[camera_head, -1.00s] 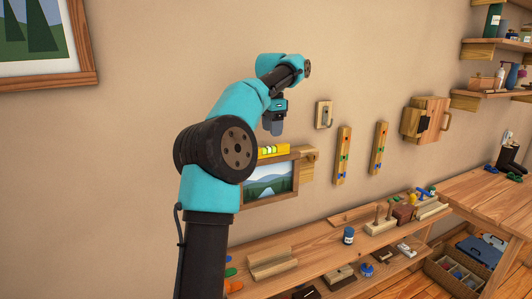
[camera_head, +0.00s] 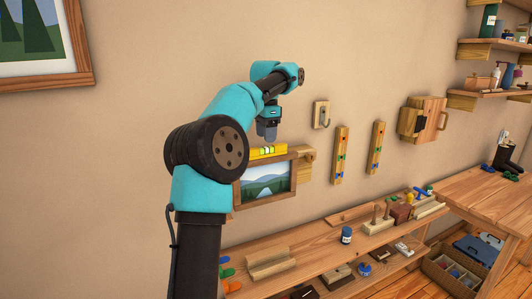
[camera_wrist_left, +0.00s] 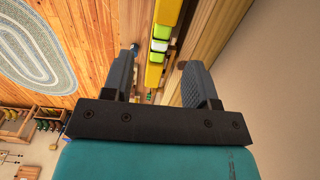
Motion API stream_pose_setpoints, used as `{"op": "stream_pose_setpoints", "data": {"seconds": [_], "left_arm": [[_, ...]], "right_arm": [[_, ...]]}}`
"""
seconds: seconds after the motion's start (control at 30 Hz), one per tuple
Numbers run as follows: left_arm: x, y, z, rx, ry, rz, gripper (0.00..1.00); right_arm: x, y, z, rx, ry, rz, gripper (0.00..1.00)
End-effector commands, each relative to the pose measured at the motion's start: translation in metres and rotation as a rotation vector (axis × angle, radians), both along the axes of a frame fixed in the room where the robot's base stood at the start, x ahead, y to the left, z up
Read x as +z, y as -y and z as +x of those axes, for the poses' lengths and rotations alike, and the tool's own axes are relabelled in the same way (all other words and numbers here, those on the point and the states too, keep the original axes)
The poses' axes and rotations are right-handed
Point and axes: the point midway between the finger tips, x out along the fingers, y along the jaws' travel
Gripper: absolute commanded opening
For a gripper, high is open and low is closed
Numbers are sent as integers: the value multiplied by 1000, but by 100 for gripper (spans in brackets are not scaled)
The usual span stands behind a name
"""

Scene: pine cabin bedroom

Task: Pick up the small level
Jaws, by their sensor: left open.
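The small level is a yellow bar with pale green vials (camera_head: 268,151). It lies along the top edge of a wooden picture frame (camera_head: 265,203) that hangs on the wall with a landscape in it. My left gripper (camera_head: 267,137) points down just above the level. In the left wrist view its two fingers are apart (camera_wrist_left: 160,62) with nothing gripped. The level shows there too (camera_wrist_left: 160,45), lined up with the gap between the fingers. Whether the fingertips reach down beside it I cannot tell. My left arm covers the level's left end in the head view. My right gripper is out of view.
A wooden block (camera_head: 306,160) sits at the frame's upper right corner. A hook plate (camera_head: 321,114) and two pegged strips (camera_head: 341,155) are on the wall to the right. A shelf below (camera_head: 310,244) carries several small items. The wall above is clear.

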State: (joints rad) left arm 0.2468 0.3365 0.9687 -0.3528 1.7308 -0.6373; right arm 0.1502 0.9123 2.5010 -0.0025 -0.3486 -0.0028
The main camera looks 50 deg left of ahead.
Motion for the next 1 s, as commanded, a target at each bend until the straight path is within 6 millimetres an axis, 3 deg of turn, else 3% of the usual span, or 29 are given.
{"op": "stream_pose_setpoints", "data": {"seconds": [0.17, 0.6, 1.0], "left_arm": [[-6, 0, -1, 0, -1, -1, 53], [-54, -1, 0, 0, -1, 0, 53], [-56, 0, 0, 0, 0, 0, 53]], "right_arm": [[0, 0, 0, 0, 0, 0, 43], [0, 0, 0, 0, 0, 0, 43], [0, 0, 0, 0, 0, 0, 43]]}}
